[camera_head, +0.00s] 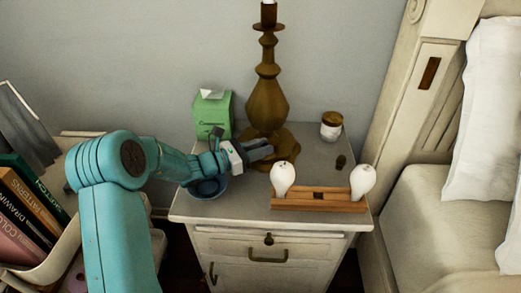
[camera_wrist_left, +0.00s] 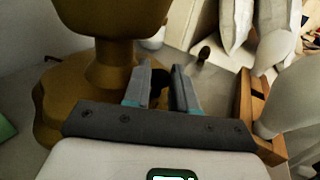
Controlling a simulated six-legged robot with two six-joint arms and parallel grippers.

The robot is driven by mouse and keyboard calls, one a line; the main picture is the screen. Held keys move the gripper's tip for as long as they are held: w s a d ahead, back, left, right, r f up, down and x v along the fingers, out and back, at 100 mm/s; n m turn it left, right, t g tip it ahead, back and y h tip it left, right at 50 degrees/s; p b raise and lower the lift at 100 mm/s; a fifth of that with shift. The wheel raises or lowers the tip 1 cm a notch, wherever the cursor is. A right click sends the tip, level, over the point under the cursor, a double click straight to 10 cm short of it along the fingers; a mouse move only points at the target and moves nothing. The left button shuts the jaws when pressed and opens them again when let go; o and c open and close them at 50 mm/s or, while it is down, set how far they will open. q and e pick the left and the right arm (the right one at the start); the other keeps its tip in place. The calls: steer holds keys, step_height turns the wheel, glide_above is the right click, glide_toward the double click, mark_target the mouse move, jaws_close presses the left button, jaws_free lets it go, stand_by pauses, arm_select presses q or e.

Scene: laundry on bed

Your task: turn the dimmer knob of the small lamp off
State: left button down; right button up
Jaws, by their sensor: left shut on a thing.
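The brass-brown lamp (camera_head: 267,100) stands upright at the back of the nightstand, on a wide, wavy-edged base. My left gripper (camera_head: 262,150) reaches in from the left, low at the front of this base. In the left wrist view, the gripper (camera_wrist_left: 160,75) has its two fingers close together. It is shut on a small dark brown piece (camera_wrist_left: 160,77) by the lamp base, which looks like the dimmer knob; the fingers hide most of it. The lamp (camera_wrist_left: 112,62) is just left of the fingers there. My right gripper is not in view.
A wooden holder with two white bulbs (camera_head: 318,201) lies at the nightstand's front right. A green tissue box (camera_head: 212,113), blue dish (camera_head: 207,188), lidded jar (camera_head: 331,126) and small dark object (camera_head: 341,161) share the nightstand top (camera_head: 240,207). The bed is at right.

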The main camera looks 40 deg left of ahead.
arm_select(q)
steer(key=n+y+b, duration=0.1)
steer(key=n+t+y+b, duration=0.1)
steer(key=y+b, duration=0.1)
steer(key=y, duration=0.1)
steer(key=shift+s+d+f+n+t, duration=0.15)
steer(key=shift+d+f+n+t, duration=0.15)
steer(key=shift+f+n, duration=0.1)
steer(key=shift+d+r+n+y+b, duration=0.15)
steer(key=shift+n+y+b, duration=0.25)
steer(key=shift+y+b, duration=0.2)
steer(key=shift+r+n+y, duration=0.2)
steer(key=shift+n+y, duration=0.1)
steer(key=shift+y, duration=0.2)
steer(key=n+y+p, duration=0.1)
steer(key=y+p, duration=0.1)
steer(key=p, duration=0.3)
steer(key=n+y+p, duration=0.1)
steer(key=y+p, duration=0.1)
steer(key=p, duration=0.3)
steer(key=shift+r+n+p, duration=0.35)
steer(key=shift+n+p, duration=0.05)
steer(key=shift+f+y+p, duration=0.25)
steer(key=shift+y+p, duration=0.25)
steer(key=shift+p, duration=0.35)
steer(key=c, duration=1)
jaws_free()
